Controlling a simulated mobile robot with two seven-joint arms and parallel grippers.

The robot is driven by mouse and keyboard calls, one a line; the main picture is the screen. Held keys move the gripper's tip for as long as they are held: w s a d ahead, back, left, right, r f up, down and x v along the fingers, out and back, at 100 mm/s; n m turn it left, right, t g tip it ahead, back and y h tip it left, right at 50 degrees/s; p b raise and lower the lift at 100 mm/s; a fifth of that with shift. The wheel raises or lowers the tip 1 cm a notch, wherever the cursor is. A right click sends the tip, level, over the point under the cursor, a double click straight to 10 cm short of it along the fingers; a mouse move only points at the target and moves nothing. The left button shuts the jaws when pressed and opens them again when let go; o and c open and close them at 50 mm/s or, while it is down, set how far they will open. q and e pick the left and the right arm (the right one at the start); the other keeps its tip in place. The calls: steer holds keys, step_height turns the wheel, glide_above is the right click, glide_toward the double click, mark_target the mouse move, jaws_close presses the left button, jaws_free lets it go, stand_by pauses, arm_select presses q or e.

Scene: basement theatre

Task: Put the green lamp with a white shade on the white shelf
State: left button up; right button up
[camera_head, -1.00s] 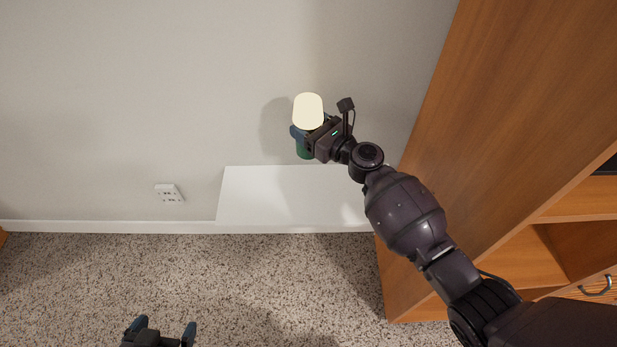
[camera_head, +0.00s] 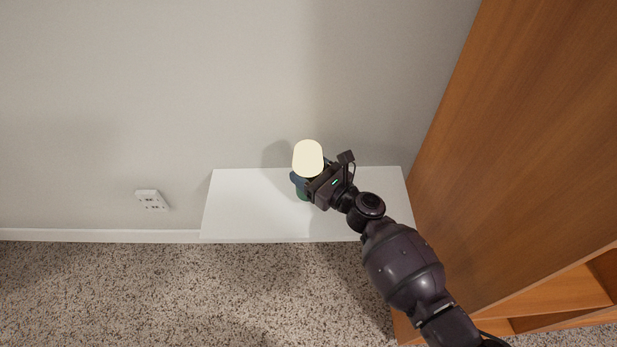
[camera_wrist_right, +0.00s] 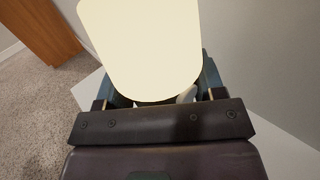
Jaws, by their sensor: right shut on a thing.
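The lamp has a cream-white shade (camera_head: 308,158) and a green base (camera_head: 302,194), which is mostly hidden by the gripper. My right gripper (camera_head: 308,184) is shut on the lamp below the shade. In the head view the lamp appears over the white shelf (camera_head: 250,205), near its back edge by the wall; I cannot tell whether its base touches the shelf. In the right wrist view the shade (camera_wrist_right: 143,48) fills the middle between the fingers, and part of the shelf (camera_wrist_right: 92,92) shows at the left. My left gripper is not in view now.
A wooden cabinet (camera_head: 520,130) stands close to the right of the shelf and my right arm. The wall (camera_head: 150,90) is behind the shelf, with an outlet (camera_head: 151,200) at the left. Speckled carpet (camera_head: 180,290) lies in front. The shelf's left part is bare.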

step_height(320, 180, down, 4)
steer(key=shift+s+r+b, duration=0.1)
steer(key=shift+r+b, duration=0.05)
steer(key=shift+b, duration=0.4)
steer(key=shift+r, duration=0.2)
steer(key=shift+f, duration=0.15)
steer(key=o, duration=0.6)
steer(key=shift+f, duration=0.1)
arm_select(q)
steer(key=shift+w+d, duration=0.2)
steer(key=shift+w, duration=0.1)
arm_select(e)
steer(key=o, duration=0.5)
